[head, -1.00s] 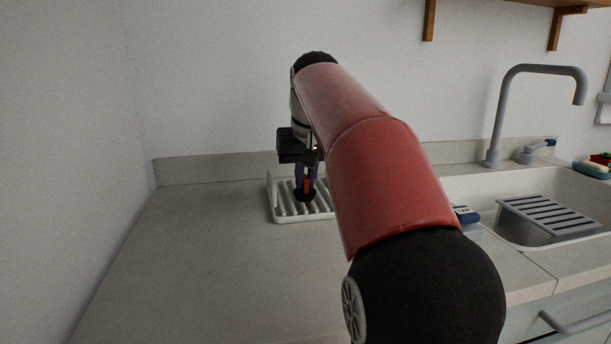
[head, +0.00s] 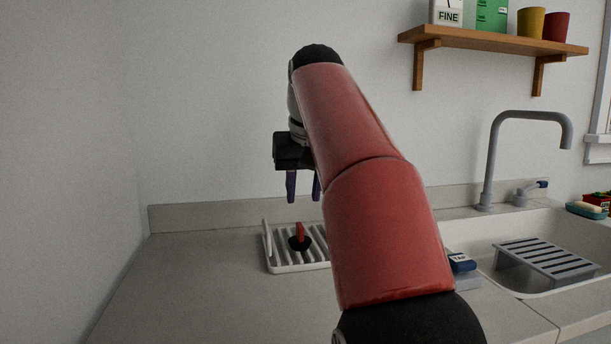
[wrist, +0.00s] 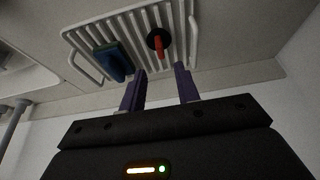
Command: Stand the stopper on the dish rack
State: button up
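The stopper (head: 300,236) has a black round base and a red upright handle. It stands on the white ribbed dish rack (head: 286,268) on the counter, base down on the slats. In the wrist view the stopper (wrist: 157,43) also shows on the rack (wrist: 83,70), apart from my fingers. My gripper (head: 304,188) is open and empty above the rack, its two purple fingers spread over the stopper. The wrist view shows a clear gap between the fingertips (wrist: 160,72). My arm hides the right part of the rack in the head view.
A blue and dark object (wrist: 113,61) lies on the rack in the wrist view. The sink (head: 500,292) with a grey slatted tray (head: 545,262) and a tall faucet (head: 490,165) is at right. A wooden shelf (head: 490,40) hangs above. The left counter (head: 180,290) is clear.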

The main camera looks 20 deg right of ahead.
jog(key=shift+v, duration=1.6)
